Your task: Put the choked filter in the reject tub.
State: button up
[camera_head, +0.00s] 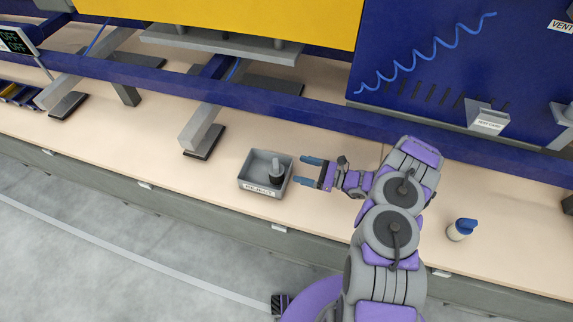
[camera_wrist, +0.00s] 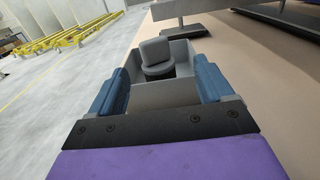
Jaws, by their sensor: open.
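The grey reject tub (camera_head: 262,189), with a label on its front, stands on the bench ledge. A grey filter with a dark lower part (camera_head: 276,169) is inside it, towards the right side. My gripper (camera_head: 306,171) is just right of the tub, open and empty, with its blue fingers pointing at it. In the wrist view the tub (camera_wrist: 165,96) shows between the fingers, and the filter (camera_wrist: 156,52) rises above its near wall, apart from both fingers. The filter's lower part is hidden there.
A blue rail (camera_head: 250,98) runs behind the tub. A grey post with a dark foot (camera_head: 203,132) stands to its left.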

jog(key=s+a+r+n+g+h, duration=0.1)
jog(key=s+a+r+n+g, duration=0.25)
jog(key=r, duration=0.45)
jog(key=s+a+r+n+g+h, duration=0.1)
jog(key=s+a+r+n+g, duration=0.3)
jog(key=r, duration=0.3)
jog(key=s+a+r+n+g+h, duration=0.1)
jog(key=s+a+r+n+g, duration=0.2)
jog(key=s+r+n, duration=0.35)
jog(key=s+d+r+n+g+h, duration=0.1)
jog(key=s+d+r+n+h, duration=0.2)
jog(key=s, duration=0.4)
jog(key=s+d+r+n+h, duration=0.1)
jog(key=s+r+n+h, duration=0.1)
jog(key=s+r+h, duration=0.4)
jog(key=s+d+r+n+t+h, duration=0.2)
jog(key=s+d+h, duration=0.3)
jog(key=s+d, duration=0.5)
jog(key=shift+s+d+n+t, duration=0.2)
jog(key=shift+s+n+t, duration=0.3)
jog(key=shift+s+t, duration=0.25)
jog(key=shift+w+d, duration=0.1)
jog(key=shift+d, duration=0.3)
